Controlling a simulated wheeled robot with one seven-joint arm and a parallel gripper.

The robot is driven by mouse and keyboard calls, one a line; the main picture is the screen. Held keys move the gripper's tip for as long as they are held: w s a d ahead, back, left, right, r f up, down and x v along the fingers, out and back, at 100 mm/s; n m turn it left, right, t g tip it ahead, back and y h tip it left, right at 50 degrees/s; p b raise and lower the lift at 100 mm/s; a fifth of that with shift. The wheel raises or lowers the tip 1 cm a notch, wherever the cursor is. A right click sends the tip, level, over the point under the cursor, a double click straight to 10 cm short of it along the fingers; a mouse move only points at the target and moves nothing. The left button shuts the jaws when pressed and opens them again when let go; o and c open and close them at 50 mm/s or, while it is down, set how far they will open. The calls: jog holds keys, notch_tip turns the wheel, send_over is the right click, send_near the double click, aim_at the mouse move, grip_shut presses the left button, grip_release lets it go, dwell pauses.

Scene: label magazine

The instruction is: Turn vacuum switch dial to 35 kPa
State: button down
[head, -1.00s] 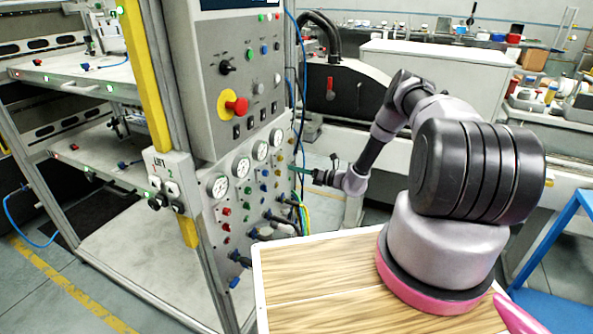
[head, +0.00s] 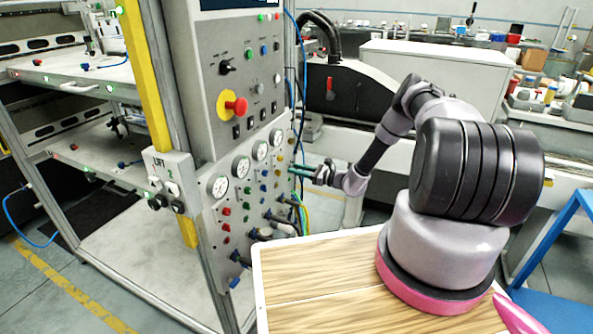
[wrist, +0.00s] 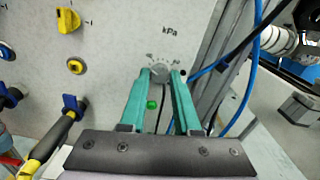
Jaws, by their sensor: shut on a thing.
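The vacuum switch dial (wrist: 159,72) is a small round grey knob on the light panel, under a "kPa" label, in the wrist view. My gripper (wrist: 160,76) has two long teal fingers, one on each side of the dial, shut on it. The scale marks around the dial are too small and partly covered, so I cannot read its setting. In the head view my gripper (head: 296,170) reaches the right edge of the panel (head: 245,195) from the right. The dial itself is hidden or too small to make out there.
A green button (wrist: 152,104) sits just below the dial, between my fingers. Yellow knobs (wrist: 69,20) and blue-handled valves (wrist: 74,105) are to the left. A blue hose (wrist: 254,72) and black cables run at the panel's right edge. A wooden table (head: 330,275) stands below my arm.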

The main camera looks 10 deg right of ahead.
jog(key=shift+d+f+n, duration=0.1)
jog(key=shift+d+n, duration=0.05)
jog(key=shift+n, duration=0.15)
dwell(0.4)
jog(key=c, duration=0.6)
grip_release()
jog(key=v, duration=1.1)
